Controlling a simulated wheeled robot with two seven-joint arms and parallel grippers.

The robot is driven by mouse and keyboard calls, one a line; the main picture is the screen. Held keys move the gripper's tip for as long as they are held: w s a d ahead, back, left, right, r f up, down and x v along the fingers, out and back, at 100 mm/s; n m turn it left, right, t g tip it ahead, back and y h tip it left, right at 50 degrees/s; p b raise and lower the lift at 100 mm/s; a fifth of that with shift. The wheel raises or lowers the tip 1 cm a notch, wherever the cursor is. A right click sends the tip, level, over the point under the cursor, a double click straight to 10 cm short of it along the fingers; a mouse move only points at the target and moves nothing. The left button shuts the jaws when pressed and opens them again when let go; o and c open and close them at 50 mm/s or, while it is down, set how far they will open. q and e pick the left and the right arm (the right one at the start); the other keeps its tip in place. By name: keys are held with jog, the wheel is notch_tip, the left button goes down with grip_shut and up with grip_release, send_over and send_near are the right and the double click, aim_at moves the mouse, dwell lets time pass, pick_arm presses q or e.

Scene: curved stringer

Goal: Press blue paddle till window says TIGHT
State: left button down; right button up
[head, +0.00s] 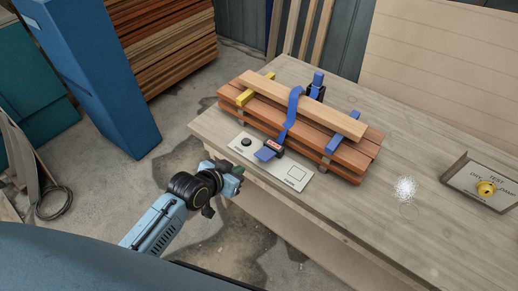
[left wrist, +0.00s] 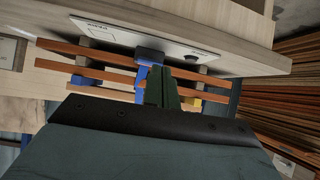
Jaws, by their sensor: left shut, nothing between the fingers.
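The blue paddle (head: 266,154) sits at the near edge of the workbench, on the ratchet of a blue strap (head: 292,107) around a stack of wooden boards (head: 340,152). A small window (head: 274,145) with a reddish face shows by the paddle; its text is too small to read. My left gripper (head: 233,172) is shut and empty, off the bench's near edge, to the left of and below the paddle in the picture. In the left wrist view its dark green fingers (left wrist: 164,90) point toward the blue paddle (left wrist: 149,54), apparently apart from it. My right gripper is not in view.
A white panel (head: 270,163) under the paddle carries a black knob (head: 246,142) and an outlined square. A yellow clamp piece (head: 245,98) and blue blocks touch the boards.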

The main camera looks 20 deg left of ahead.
pick_arm(q)
notch_tip(320, 180, up, 8)
jog(key=w+d+t+h, duration=0.1)
jog(key=shift+w+d+m, duration=0.15)
jog(key=shift+d+m, duration=0.05)
jog(key=shift+m, duration=0.1)
jog(key=b, duration=0.1)
send_over(259, 152)
jog(key=s+d, duration=0.1)
jog(key=s, duration=0.1)
notch_tip(259, 152, down, 5)
jog(key=shift+d+f, duration=0.1)
jog(key=shift+d, duration=0.05)
jog(key=f, duration=0.3)
jog(key=shift+s, duration=0.35)
jog(key=shift+s+a+f, duration=0.1)
jog(key=shift+a+f, duration=0.1)
jog(key=shift+f, duration=0.25)
